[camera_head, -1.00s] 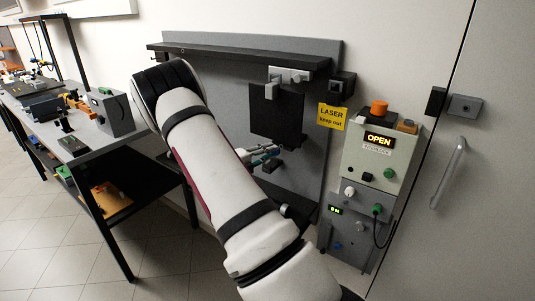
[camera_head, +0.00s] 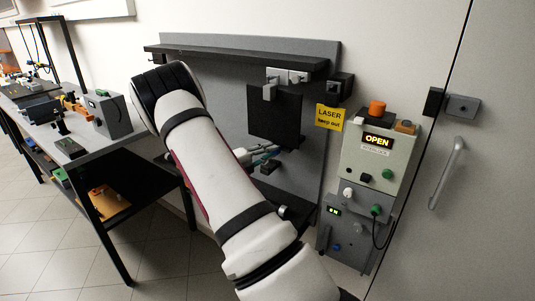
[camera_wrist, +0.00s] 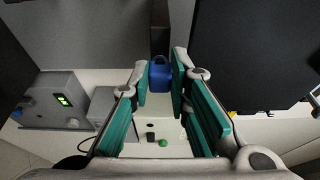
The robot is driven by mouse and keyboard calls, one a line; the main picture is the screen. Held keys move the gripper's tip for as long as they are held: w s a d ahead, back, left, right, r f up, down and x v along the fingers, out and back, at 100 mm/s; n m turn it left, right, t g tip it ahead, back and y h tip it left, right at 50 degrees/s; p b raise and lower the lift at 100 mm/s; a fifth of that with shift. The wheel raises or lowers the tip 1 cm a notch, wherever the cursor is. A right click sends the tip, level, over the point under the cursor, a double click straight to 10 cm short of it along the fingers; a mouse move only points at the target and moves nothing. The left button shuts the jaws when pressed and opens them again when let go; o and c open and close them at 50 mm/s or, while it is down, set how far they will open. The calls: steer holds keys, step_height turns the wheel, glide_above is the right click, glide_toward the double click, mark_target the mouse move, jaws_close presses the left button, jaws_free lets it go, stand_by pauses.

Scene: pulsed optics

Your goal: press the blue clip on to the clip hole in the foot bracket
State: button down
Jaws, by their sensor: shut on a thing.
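The blue clip (camera_wrist: 160,77) is between the fingertips of my gripper in the wrist view. My gripper (camera_wrist: 162,79) has teal pads and is shut on the clip. In the head view, my gripper (camera_head: 271,153) is in front of the grey board, below a black square plate; the clip is too small to make out there. A dark upright piece (camera_wrist: 160,28) stands just beyond the clip in the wrist view. I cannot tell whether it belongs to the foot bracket or whether the clip touches it. The clip hole is not visible.
The black plate (camera_head: 274,114) hangs on the grey board (camera_head: 228,112), close above my gripper. A control box (camera_head: 381,155) reading OPEN stands to the right, with a cabled unit below. A workbench (camera_head: 90,140) with equipment is at the left. A small dark block (camera_head: 270,167) is just below my gripper.

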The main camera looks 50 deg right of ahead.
steer(key=shift+d, duration=0.2)
steer(key=shift+w+d, duration=0.1)
steer(key=shift+d, duration=0.25)
steer(key=shift+d, duration=0.1)
steer(key=c, duration=1.4)
jaws_free()
steer(key=shift+s+v, duration=0.2)
steer(key=shift+v, duration=2.4)
steer(key=shift+s+v, duration=0.2)
steer(key=shift+v, duration=2.45)
steer(key=shift+s+v, duration=0.2)
steer(key=shift+v, duration=2.4)
